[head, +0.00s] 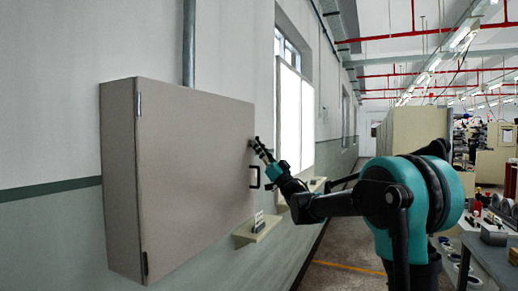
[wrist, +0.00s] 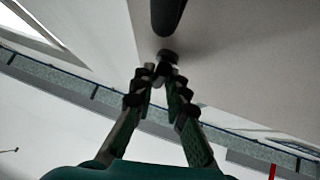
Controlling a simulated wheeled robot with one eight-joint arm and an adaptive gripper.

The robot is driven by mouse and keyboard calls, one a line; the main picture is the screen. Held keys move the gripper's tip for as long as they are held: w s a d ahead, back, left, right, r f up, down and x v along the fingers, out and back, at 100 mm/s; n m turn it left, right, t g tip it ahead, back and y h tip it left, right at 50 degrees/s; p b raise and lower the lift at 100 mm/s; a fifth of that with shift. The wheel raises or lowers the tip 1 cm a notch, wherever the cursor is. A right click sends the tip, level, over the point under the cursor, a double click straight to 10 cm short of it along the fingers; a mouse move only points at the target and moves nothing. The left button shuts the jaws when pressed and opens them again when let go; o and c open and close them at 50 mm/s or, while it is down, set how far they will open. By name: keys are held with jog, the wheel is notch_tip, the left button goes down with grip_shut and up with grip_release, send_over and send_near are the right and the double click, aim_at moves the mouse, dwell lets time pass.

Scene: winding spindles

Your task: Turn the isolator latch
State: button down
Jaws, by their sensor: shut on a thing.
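A large grey-beige isolator cabinet (head: 185,170) hangs on the left wall with its door shut. The small dark latch (head: 252,143) sits near the right edge of the door, above a black pull handle (head: 255,177). My gripper (head: 261,149) reaches the latch from the right. In the wrist view, my gripper (wrist: 162,78) has its fingertips closed together around the dark round latch (wrist: 167,56). The black handle (wrist: 168,14) shows just beyond it. The fingers partly hide the latch, so its turn angle cannot be read.
A small wall shelf (head: 257,231) with a little item on it juts out below the cabinet. Another shelf stands further along the wall under a bright window panel (head: 287,120). A workbench (head: 490,262) with several parts is at the right. The aisle floor (head: 340,270) is clear.

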jog(key=n+g+y, duration=0.1)
jog(key=n, duration=0.1)
jog(key=shift+w+n+g+y, duration=0.1)
jog(key=shift+n+g+y, duration=0.5)
jog(key=shift+n+g, duration=0.1)
jog(key=c, duration=1.5)
grip_release()
jog(key=shift+c, duration=0.2)
jog(key=shift+d+f, duration=0.1)
jog(key=v, duration=1.2)
